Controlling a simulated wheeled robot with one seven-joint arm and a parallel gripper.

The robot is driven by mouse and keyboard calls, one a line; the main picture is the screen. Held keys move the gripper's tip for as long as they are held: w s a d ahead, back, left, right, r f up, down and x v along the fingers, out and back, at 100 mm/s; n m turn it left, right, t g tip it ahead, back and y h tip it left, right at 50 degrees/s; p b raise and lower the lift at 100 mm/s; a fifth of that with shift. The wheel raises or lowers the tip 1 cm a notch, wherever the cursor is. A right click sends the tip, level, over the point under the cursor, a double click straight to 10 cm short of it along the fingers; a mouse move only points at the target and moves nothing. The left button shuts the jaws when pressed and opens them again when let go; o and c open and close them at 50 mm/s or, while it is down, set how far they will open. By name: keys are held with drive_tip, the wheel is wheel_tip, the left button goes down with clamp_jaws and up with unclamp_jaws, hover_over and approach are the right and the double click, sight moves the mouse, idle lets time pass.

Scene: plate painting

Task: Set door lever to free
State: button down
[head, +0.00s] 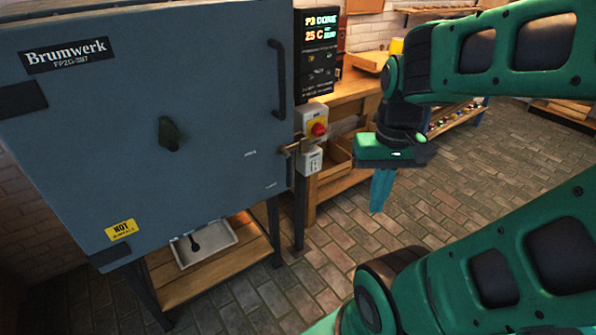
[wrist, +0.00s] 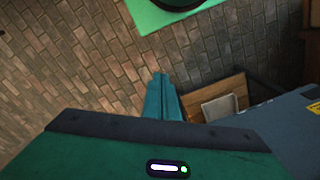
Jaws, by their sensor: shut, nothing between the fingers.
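The grey-blue kiln (head: 110,110) has its door facing me, and the door looks shut. A small brass-coloured door lever (head: 291,149) sits at the door's right edge, below the vertical dark handle (head: 277,80). It looks roughly level. Two small pale marks (head: 250,153) on the door near it are too small to read. My gripper (head: 378,208) hangs to the right of the lever, apart from it, fingers pointing down. Its teal fingers are together and empty; they also show in the wrist view (wrist: 163,82). The lever is not visible in the wrist view.
A control panel (head: 318,52) reading "P2 DONE" and "25 C" stands right of the door. Below it is a red and yellow switch (head: 318,129). A wooden bench (head: 355,95) stands behind. A tray (head: 206,243) lies on the low shelf. Brick floor right of the kiln is clear.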

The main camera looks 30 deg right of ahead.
drive_tip(key=w+d+f+n+t+y, duration=0.2)
drive_tip(key=w+d+f, duration=0.15)
drive_tip(key=w, duration=0.65)
drive_tip(key=w+d+f+n+t+y, duration=0.1)
drive_tip(key=w+d+f+n+t, duration=0.3)
drive_tip(key=w, duration=0.6)
drive_tip(key=w+d+f+g+y, duration=0.15)
drive_tip(key=w+d, duration=0.35)
drive_tip(key=w, duration=0.5)
drive_tip(key=w+a+f, duration=0.5)
drive_tip(key=a+f, duration=0.2)
drive_tip(key=f, duration=0.1)
drive_tip(key=shift+w+a+f+t, duration=0.25)
drive_tip(key=shift+f+t, duration=0.1)
drive_tip(key=shift+t, duration=0.1)
